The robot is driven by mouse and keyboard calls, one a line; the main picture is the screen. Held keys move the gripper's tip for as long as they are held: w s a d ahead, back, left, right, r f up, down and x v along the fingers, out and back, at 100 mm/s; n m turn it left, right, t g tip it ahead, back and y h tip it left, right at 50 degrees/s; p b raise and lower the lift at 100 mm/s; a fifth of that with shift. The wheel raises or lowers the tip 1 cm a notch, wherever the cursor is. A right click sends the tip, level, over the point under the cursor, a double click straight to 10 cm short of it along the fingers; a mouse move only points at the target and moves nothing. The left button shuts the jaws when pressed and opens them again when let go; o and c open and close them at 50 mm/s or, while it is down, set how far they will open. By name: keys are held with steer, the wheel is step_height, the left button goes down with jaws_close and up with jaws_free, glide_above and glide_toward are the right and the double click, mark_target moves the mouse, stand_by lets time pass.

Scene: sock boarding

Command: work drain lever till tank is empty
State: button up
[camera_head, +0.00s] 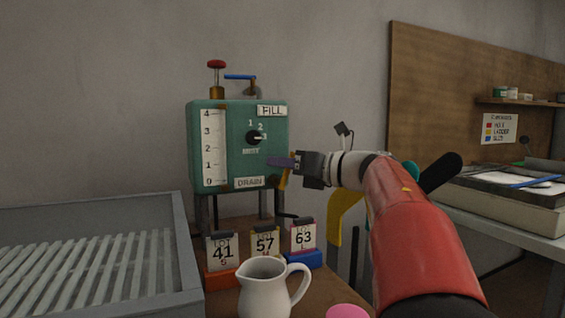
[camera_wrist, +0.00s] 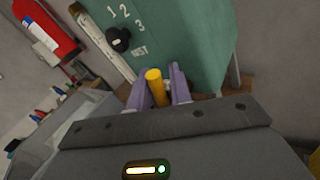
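The green tank (camera_head: 203,150) stands against the wall, with a white gauge strip (camera_head: 213,150) marked 0 to 4. I cannot make out a liquid level in it. The DRAIN label (camera_head: 249,183) is at the tank's lower front. Beside it is the yellow drain lever (camera_head: 284,179), pointing up at a slight tilt. My gripper (camera_head: 281,161) is at this lever. In the wrist view the purple fingers of my gripper (camera_wrist: 160,87) lie on both sides of the yellow lever (camera_wrist: 156,88), with hardly any gap, and appear shut on it.
A white jug (camera_head: 263,290) stands below the tank, in front of number cards 41 (camera_head: 223,250), 57 (camera_head: 265,244) and 63 (camera_head: 303,236). A slatted grey rack (camera_head: 180,225) is at left. The FILL label (camera_head: 271,111) and a numbered dial (camera_head: 254,138) are on the tank.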

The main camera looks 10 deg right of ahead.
steer(key=shift+w+a, duration=0.1)
jaws_close()
steer(key=shift+f, duration=0.1)
stand_by(0.3)
steer(key=shift+w+d+f+m+t+y+b, duration=0.2)
steer(key=shift+d+m+t+b, duration=0.3)
steer(key=shift+m+b, duration=0.5)
steer(key=shift+s+d+f+m+t+y+b, duration=0.1)
steer(key=shift+d+m+t+y+b, duration=0.15)
steer(key=shift+m+t+b, duration=0.6)
steer(key=shift+w+d+f+m+t+y+b, duration=0.15)
steer(key=shift+d+m+t+y+b, duration=0.2)
steer(key=shift+m+b, duration=0.8)
jaws_free()
